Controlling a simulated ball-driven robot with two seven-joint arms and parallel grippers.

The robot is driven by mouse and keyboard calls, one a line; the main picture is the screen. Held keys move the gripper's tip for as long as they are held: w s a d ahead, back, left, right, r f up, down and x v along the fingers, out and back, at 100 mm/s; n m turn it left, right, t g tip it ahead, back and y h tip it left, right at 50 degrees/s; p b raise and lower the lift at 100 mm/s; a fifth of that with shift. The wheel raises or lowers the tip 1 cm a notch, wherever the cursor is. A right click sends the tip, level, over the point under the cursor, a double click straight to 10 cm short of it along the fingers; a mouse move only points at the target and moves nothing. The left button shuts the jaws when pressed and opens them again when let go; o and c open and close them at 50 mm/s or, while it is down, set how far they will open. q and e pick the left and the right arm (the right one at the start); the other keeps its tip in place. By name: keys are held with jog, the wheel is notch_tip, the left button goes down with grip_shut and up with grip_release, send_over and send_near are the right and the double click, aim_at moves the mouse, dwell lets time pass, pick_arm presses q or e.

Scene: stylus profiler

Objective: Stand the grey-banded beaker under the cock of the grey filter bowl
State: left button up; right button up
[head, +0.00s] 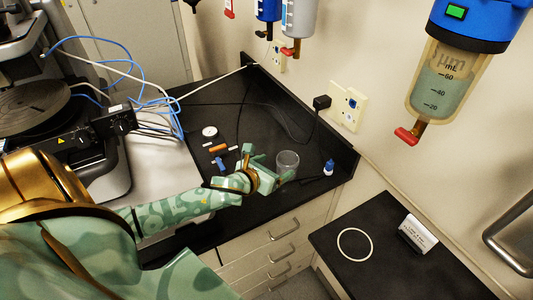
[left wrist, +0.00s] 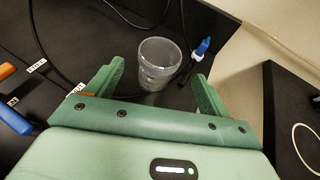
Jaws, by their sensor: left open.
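A clear beaker (head: 287,162) stands upright on the black bench top near its right front corner. It also shows in the left wrist view (left wrist: 158,65), with faint markings; I cannot make out a grey band. My left gripper (head: 277,172) is open and close to the beaker. In the left wrist view the gripper (left wrist: 160,78) has its fingers apart to either side, the beaker centred just beyond the tips. The grey filter bowl (head: 299,18) hangs on the wall at the top, partly cut off, with a red-handled cock (head: 290,51) below. My right gripper is out of view.
A blue bowl (head: 267,12) hangs beside the grey one; a large blue-topped bowl (head: 440,85) hangs at right. Orange (head: 218,148) and blue pieces lie left. A white ring (head: 355,244) lies on the separate right bench.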

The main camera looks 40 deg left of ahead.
pick_arm(q)
jog(key=shift+v, duration=1.95)
